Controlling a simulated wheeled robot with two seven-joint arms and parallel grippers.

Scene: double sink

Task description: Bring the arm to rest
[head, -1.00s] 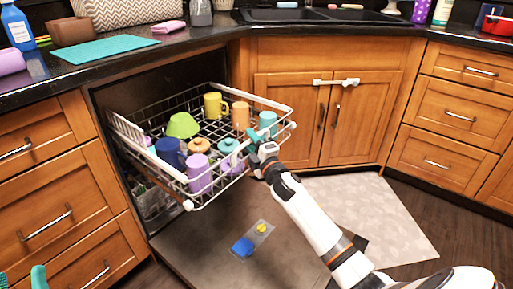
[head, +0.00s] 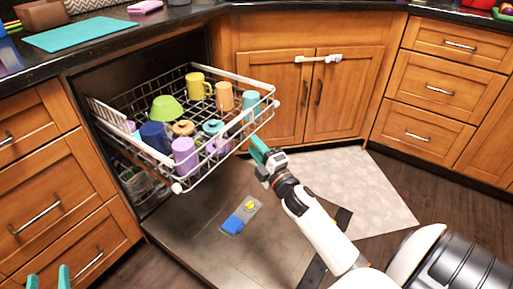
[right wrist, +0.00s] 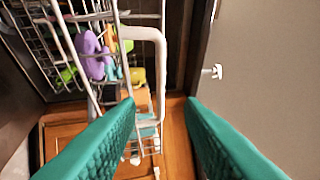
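My right gripper (head: 259,149) is in front of the right side of the pulled-out dishwasher rack (head: 182,187), and I see a small gap between them. In the right wrist view its two teal fingers (right wrist: 160,104) are spread apart with nothing held. The rack's white handle bar (right wrist: 160,75) and wire frame show beyond the fingertips there. My left gripper (head: 48,279) shows only as two teal fingertips at the bottom left edge, apart and empty.
The rack holds several cups and bowls, among them a yellow mug (head: 199,86), a green bowl (head: 166,108) and a purple cup (head: 185,157). The open dishwasher door (head: 190,235) lies low beneath, with a blue-and-yellow tablet compartment (head: 240,217). Floor mat (head: 370,185) at right is clear.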

